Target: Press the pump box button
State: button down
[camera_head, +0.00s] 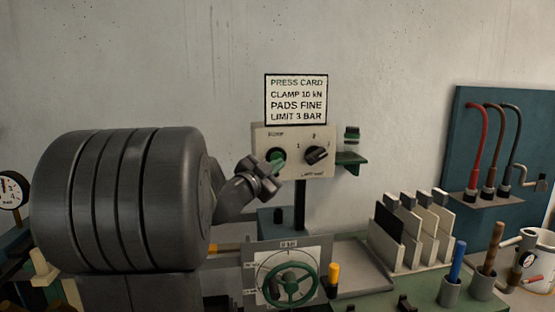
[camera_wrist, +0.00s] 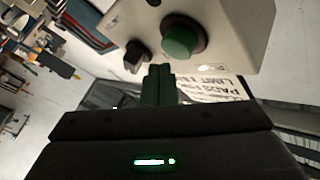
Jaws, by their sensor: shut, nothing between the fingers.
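The pump box (camera_head: 295,143) is a cream panel on a dark post. Its round green button (camera_head: 275,154) is at the left of its face, partly hidden by my gripper. My gripper (camera_head: 277,165) is in front of the button, coming from the lower left. In the wrist view the green button (camera_wrist: 181,37) stands out of the box face (camera_wrist: 236,30). There my shut, empty gripper (camera_wrist: 161,70) points at the box, with its tips just below and left of the button in the picture. I cannot tell whether they touch the box.
A black rotary knob (camera_head: 316,155) is right of the button, close to my fingertips in the wrist view (camera_wrist: 136,55). A sign (camera_head: 296,99) stands above the box. A green handwheel (camera_head: 291,285) is below, a card rack (camera_head: 420,235) at right.

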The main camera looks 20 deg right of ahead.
jog(key=s+a, duration=0.1)
jog(key=s, duration=0.5)
jog(key=shift+a, duration=0.2)
jog(key=shift+w, duration=0.1)
dwell(1.4)
